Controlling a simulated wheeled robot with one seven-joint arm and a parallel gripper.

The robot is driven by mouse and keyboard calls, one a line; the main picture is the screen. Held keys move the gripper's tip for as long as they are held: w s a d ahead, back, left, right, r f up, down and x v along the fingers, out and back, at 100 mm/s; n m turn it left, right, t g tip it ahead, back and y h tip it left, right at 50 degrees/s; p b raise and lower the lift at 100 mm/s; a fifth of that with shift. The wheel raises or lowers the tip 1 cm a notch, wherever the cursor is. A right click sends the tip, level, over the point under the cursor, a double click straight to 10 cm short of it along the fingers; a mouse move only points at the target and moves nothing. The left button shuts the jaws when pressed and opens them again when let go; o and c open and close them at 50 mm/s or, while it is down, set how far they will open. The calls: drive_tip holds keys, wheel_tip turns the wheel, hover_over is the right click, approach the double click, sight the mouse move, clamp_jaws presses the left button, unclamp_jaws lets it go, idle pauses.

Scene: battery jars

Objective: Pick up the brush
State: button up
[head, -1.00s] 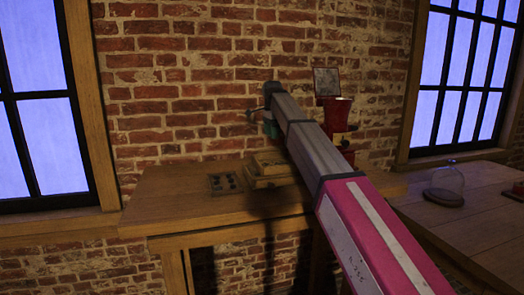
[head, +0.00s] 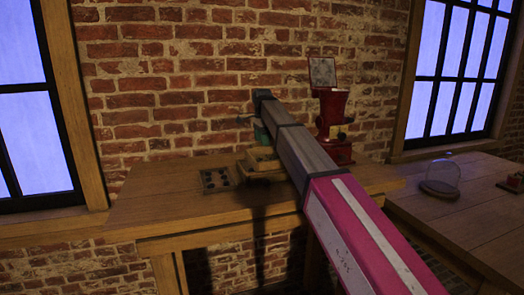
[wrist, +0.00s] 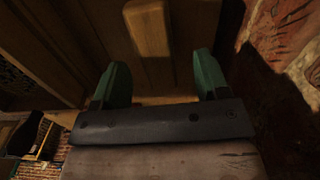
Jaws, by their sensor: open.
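A rounded wooden block (wrist: 150,28), which looks like the brush, lies on a wooden surface in the wrist view. It is beyond my fingertips and slightly left of the middle between them. My gripper (wrist: 160,64) is open, with its two green fingers apart and nothing between them. In the head view my gripper (head: 261,133) is mostly hidden behind my arm, above a small wooden box (head: 264,175). A pale wooden piece (head: 262,158) on that box may be the same brush; it is too small to be sure.
The box stands on a wooden table (head: 150,205) against a brick wall. A dark plate with round holes (head: 218,180) lies left of it. A red grinder (head: 333,120) stands right of my arm. A glass dome (head: 441,177) is on the right table.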

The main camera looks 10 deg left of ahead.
wheel_tip(320, 180, down, 4)
drive_tip(key=shift+s, duration=0.15)
drive_tip(key=c, duration=1)
drive_tip(key=shift+c, duration=0.2)
drive_tip(key=shift+r, duration=0.1)
drive_tip(key=shift+r, duration=0.45)
drive_tip(key=r, duration=0.2)
drive_tip(key=a+r, duration=0.1)
drive_tip(key=shift+s+r, duration=0.2)
drive_tip(key=shift+r, duration=0.2)
drive_tip(key=s+a+r, duration=0.5)
drive_tip(key=a+r, duration=0.1)
drive_tip(key=a, duration=0.3)
drive_tip(key=shift+s+r, duration=0.15)
drive_tip(key=shift+s, duration=0.25)
